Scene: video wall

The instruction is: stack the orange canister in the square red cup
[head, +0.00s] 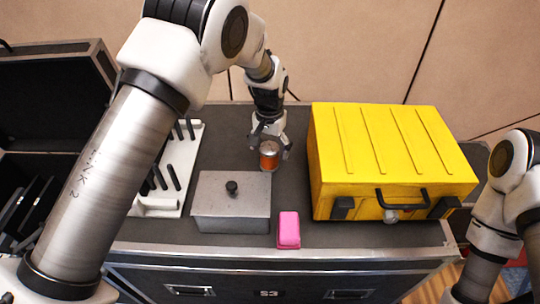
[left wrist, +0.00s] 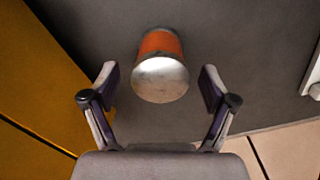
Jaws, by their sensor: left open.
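The orange canister (head: 269,160), with silver ends, stands on the dark case top between the grey box and the yellow case. It also shows in the left wrist view (left wrist: 160,46). My left gripper (head: 269,140) is open at the canister, on its far side in the head view. In the left wrist view the open fingers (left wrist: 159,78) are apart on either side of the canister's near end, with gaps on both sides. I see no square red cup in either view. My right arm shows at the right edge; its gripper is out of view.
A grey metal box (head: 225,212) with a black-knobbed lid stands in front-left of the canister. A pink block (head: 288,230) lies near the front edge. A yellow case (head: 375,145) stands close on the right. A white rack (head: 155,204) with black pegs is left.

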